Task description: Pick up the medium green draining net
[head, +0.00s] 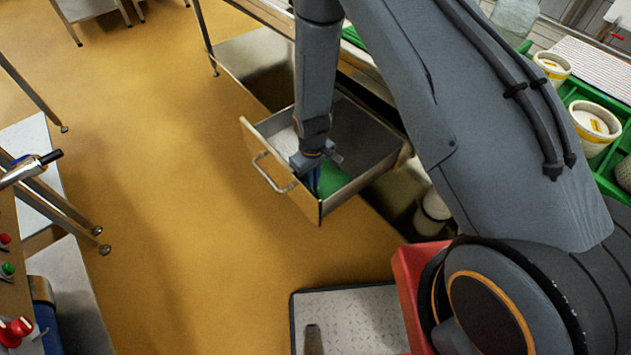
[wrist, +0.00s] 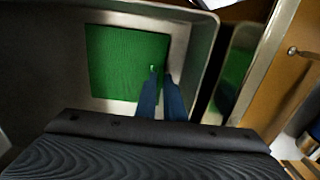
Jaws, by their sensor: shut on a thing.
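The green draining net (head: 333,179) lies in an open drawer (head: 352,184). In the wrist view the net (wrist: 125,58) is a flat green square on the pale drawer floor. My gripper (head: 313,186) reaches down into the drawer. In the wrist view its two blue fingers (wrist: 160,80) are close together at the net's right edge, shut on it. The net shows flat in the drawer, and I cannot tell whether any of it is lifted. In the head view my arm hides part of the drawer.
The drawer front with its metal handle (head: 273,174) stands out over the yellow floor (head: 170,200). A pale thing (head: 284,146) lies in the drawer beside my gripper. White moulds (head: 594,125) stand in a green crate (head: 569,92) at the right.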

